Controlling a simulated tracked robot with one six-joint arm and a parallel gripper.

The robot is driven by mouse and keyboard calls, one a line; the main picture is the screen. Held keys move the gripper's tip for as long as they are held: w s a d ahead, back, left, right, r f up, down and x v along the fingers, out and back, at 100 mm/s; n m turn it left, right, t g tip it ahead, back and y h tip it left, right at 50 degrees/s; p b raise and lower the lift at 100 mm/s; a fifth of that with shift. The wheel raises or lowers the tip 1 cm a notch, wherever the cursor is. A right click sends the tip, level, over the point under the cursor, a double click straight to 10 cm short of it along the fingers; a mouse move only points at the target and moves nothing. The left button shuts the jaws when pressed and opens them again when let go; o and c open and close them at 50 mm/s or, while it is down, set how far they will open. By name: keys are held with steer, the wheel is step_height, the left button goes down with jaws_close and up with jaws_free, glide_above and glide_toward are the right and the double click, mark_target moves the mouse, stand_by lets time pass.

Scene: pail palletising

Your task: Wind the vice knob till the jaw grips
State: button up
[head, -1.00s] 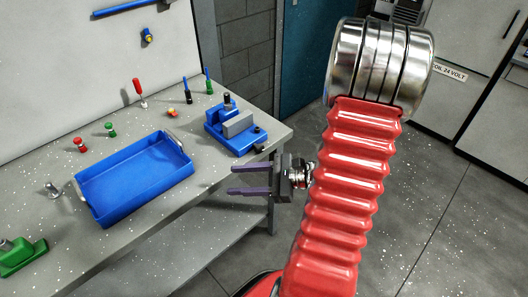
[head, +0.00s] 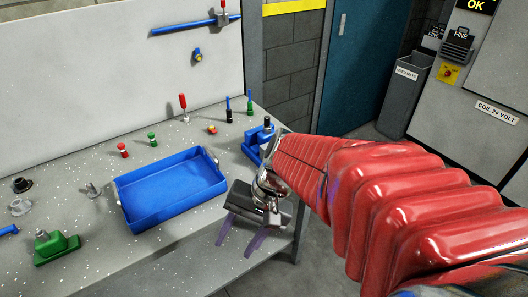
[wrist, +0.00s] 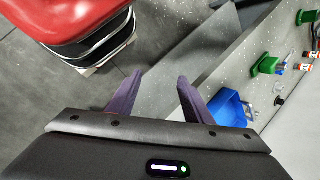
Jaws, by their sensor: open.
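The blue vice (head: 252,148) stands at the right end of the bench. My arm covers much of it in the head view, and its knob and jaw gap are hidden. A dark upright piece (head: 267,123) shows at its back. My gripper (head: 238,243) is open, with two purple fingers apart and nothing between them. It hangs in front of the bench edge, nearer the camera than the vice. In the wrist view, the open fingers (wrist: 158,80) point over floor and the bench edge. I cannot make out the vice there.
An empty blue tray (head: 172,190) lies mid-bench, left of my gripper. A green object (head: 56,248) sits at the lower left. Small red and green knobs and upright screwdrivers stand behind the tray. A grey bin (head: 405,95) stands at the far right.

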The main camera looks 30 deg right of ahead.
step_height(320, 180, up, 9)
steer(key=n+t+h, duration=0.4)
steer(key=n+h, duration=0.1)
steer(key=n, duration=0.3)
steer(key=shift+a+r, duration=0.2)
steer(key=shift+a, duration=0.05)
steer(key=shift+s, duration=0.1)
steer(key=shift+c, duration=0.4)
